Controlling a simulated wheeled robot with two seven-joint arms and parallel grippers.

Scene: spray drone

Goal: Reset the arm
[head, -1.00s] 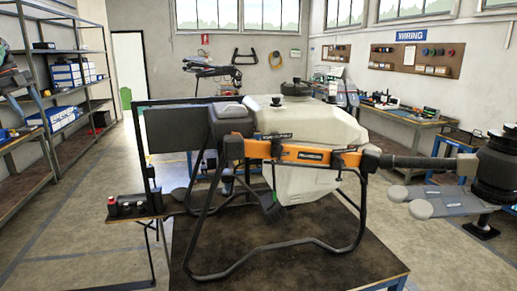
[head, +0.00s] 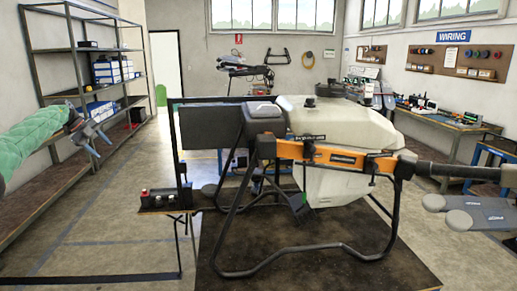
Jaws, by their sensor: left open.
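The spray drone (head: 330,125), with a white tank, dark body and orange-and-black arm, stands on its black landing legs on a dark table. My left gripper (head: 96,140) is at the left of the head view, at the end of my green-sleeved arm. Its jaws are apart with nothing between them. It is well to the left of the drone and does not touch it. In the picture it overlaps the shelving behind. My right gripper is not in view.
A dark table (head: 300,262) bears the drone. A small side shelf (head: 166,203) with a red button sticks out at its left. Metal shelving (head: 52,50) lines the left wall. A workbench (head: 440,120) stands at the right. Open floor lies between the shelving and the drone.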

